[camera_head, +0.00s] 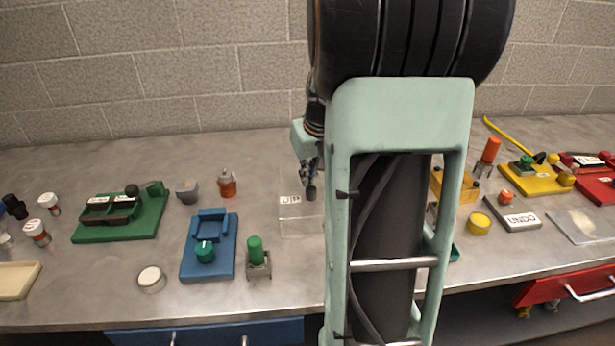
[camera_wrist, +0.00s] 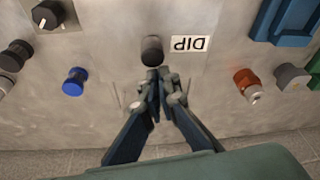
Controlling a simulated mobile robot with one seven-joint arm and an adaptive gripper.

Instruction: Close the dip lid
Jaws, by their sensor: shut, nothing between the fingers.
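The dip lid (camera_head: 291,220) looks like a clear panel on the grey worktop, left of my arm. Its edges are faint, and I cannot tell how far open it is. A white DIP label (camera_head: 290,199) lies by it and reads upside down in the wrist view (camera_wrist: 189,45). A dark round knob (camera_head: 311,193) is beside the label; it also shows in the wrist view (camera_wrist: 152,50). My gripper (camera_wrist: 160,78) is shut and empty, its fingertips right by the knob. I cannot tell whether they touch it. My arm hides the panel's right side in the head view.
A blue stand (camera_head: 222,262) with a green knob and a green-topped post (camera_head: 255,252) stand left of the panel. An orange-red bottle (camera_head: 227,184) and a grey part (camera_head: 187,190) sit farther back. The block wall rises behind the worktop.

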